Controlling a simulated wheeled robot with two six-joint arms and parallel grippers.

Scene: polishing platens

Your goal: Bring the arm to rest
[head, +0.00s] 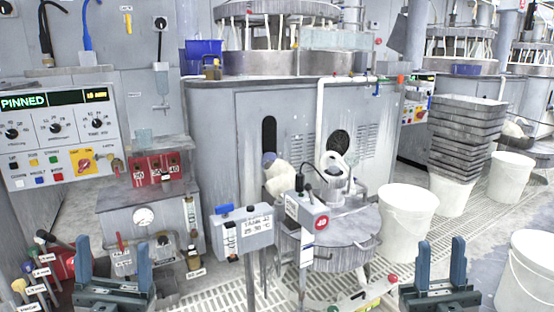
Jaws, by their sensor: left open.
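My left gripper (116,268) is at the bottom left of the head view. Its two blue fingers point up and stand apart, with nothing between them. My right gripper (440,268) is at the bottom right. Its two blue fingers also stand apart, with nothing between them. Neither gripper is seen to hold anything. The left gripper shows in front of the grey cabinet with a round gauge (146,216). The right gripper shows in front of the grated floor, between two white buckets.
A control panel (60,130) reading PINNED stands at the left. Small labelled handles (40,272) lie close left of my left gripper. A lidded metal drum (345,240) stands in the middle. White buckets (408,212) and stacked grey trays (465,135) stand at the right.

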